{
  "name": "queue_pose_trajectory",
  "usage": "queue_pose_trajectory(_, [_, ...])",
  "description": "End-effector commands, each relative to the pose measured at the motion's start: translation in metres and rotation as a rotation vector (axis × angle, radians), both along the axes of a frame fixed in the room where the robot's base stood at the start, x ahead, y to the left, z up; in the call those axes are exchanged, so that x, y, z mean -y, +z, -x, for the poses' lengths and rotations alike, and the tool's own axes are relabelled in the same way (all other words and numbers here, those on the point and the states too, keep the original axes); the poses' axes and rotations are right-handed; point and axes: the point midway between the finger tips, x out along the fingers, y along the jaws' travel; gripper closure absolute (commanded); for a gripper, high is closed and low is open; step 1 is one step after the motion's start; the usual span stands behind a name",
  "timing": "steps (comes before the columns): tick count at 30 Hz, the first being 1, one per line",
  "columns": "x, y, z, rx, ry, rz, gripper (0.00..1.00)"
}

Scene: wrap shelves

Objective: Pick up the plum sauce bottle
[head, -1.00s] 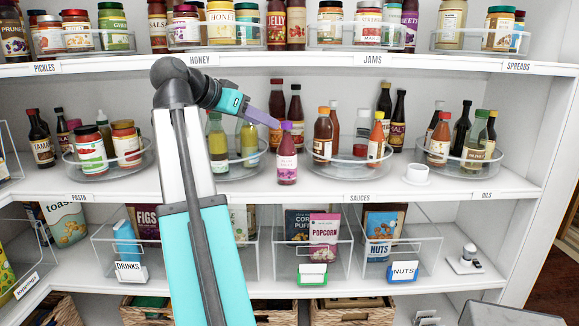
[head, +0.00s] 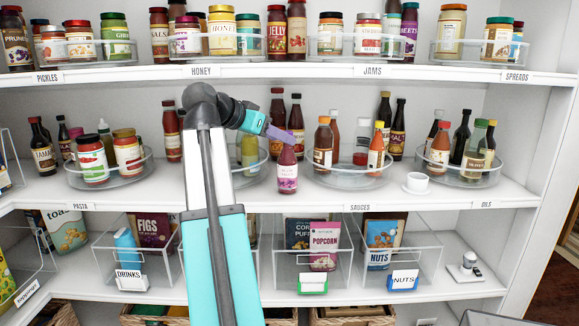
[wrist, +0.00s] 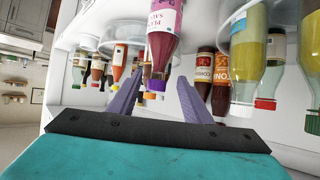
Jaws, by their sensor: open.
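The plum sauce bottle (head: 287,178) has dark purple contents and a pale label. It stands upright near the front of the middle shelf, between two clear turntables. In the wrist view the bottle (wrist: 164,42) appears upside down, with its purple cap (wrist: 151,91) toward my gripper. My gripper (head: 285,136) is at the bottle's top in the head view, hiding much of the cap. In the wrist view the open purple fingers (wrist: 158,97) lie on either side of the cap and neck. I cannot tell if either finger touches it.
A turntable (head: 347,181) with sauce bottles stands right of the plum sauce. Another turntable (head: 236,183) stands left, partly behind my arm. Two dark bottles (head: 296,122) stand behind the plum sauce. The upper shelf (head: 300,75) runs above.

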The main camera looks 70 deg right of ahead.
Motion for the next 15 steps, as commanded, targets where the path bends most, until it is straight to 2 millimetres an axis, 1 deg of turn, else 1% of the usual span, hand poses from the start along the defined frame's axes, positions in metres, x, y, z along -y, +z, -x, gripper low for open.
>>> queue_pose_trajectory(3, [0.012,-0.006,0.006,-0.001,-0.003,-0.001,0.55])
queue_pose_trajectory(6, [0.017,-0.010,0.008,0.000,-0.001,-0.001,0.55])
queue_pose_trajectory(15, [0.019,-0.011,0.009,0.000,-0.001,-0.001,0.55])
